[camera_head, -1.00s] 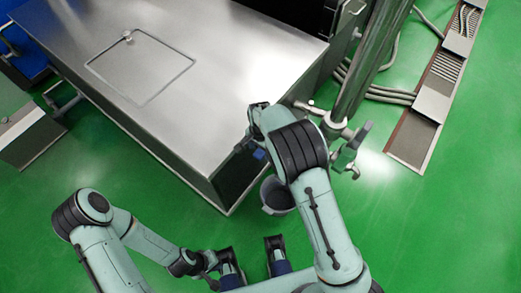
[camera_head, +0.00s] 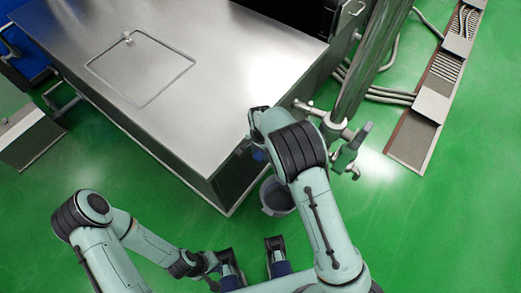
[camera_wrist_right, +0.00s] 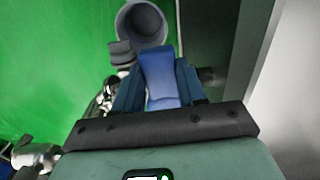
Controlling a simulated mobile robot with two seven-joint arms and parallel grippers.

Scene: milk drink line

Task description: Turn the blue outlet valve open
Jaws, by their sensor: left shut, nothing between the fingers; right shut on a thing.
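The blue outlet valve handle (camera_wrist_right: 160,72) shows in the right wrist view as a flat blue lever. My right gripper (camera_wrist_right: 158,88) is shut on it, with one blue finger on each side. The valve body and its pipe are hidden behind the gripper. In the head view my right arm covers most of this spot, beside the steel tank's near right corner. My left gripper (camera_head: 212,264) is low in the head view, away from the valve; it is shut and empty, and its fingertips are small and partly unclear.
A grey bucket (camera_head: 277,197) stands on the green floor under my right arm; it also shows in the wrist view (camera_wrist_right: 140,22). The steel tank (camera_head: 215,75) fills the upper left. A thick pipe (camera_head: 370,65) with a clamp stands just right of my arm.

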